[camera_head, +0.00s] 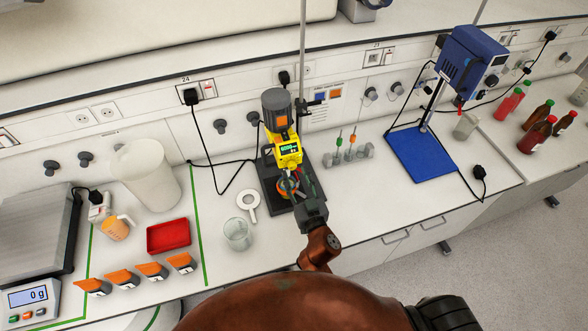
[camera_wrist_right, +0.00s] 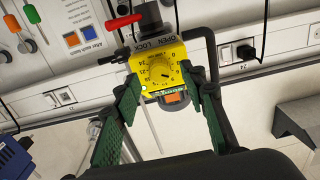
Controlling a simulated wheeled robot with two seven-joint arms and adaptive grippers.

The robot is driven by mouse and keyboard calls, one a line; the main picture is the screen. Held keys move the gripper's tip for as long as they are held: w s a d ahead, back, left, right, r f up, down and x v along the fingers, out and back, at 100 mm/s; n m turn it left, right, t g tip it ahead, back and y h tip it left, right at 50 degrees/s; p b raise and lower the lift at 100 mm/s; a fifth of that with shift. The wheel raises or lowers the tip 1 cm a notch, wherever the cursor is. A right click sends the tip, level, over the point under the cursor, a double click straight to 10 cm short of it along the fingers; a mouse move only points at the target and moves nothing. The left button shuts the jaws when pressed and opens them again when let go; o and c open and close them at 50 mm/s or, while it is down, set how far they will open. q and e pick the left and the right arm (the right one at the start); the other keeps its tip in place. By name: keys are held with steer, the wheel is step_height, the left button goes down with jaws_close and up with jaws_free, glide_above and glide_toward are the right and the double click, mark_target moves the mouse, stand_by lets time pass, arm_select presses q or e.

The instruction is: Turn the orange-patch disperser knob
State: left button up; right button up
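The disperser (camera_head: 287,150) is a yellow unit with a grey motor top, an orange patch (camera_head: 281,123) and a small green display, held on a stand. In the right wrist view it appears upside down, with its yellow knob (camera_wrist_right: 158,71) in the middle of a numbered dial. The orange patch also shows there (camera_wrist_right: 172,98). My right gripper (camera_head: 290,187) is just below and in front of the yellow unit. In the wrist view its green-padded fingers (camera_wrist_right: 160,85) are apart, one on each side of the knob; I see no clear contact. My left gripper is out of view.
A glass beaker (camera_head: 238,235) and a white ring-shaped item (camera_head: 248,204) stand left of the gripper. A red tray (camera_head: 168,236) lies further left. A small rack (camera_head: 347,154) and a blue-based stirrer stand (camera_head: 420,155) are to the right. The bench's front right is clear.

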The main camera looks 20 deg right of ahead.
steer(key=shift+w, duration=1.1)
steer(key=shift+c, duration=0.7)
jaws_close()
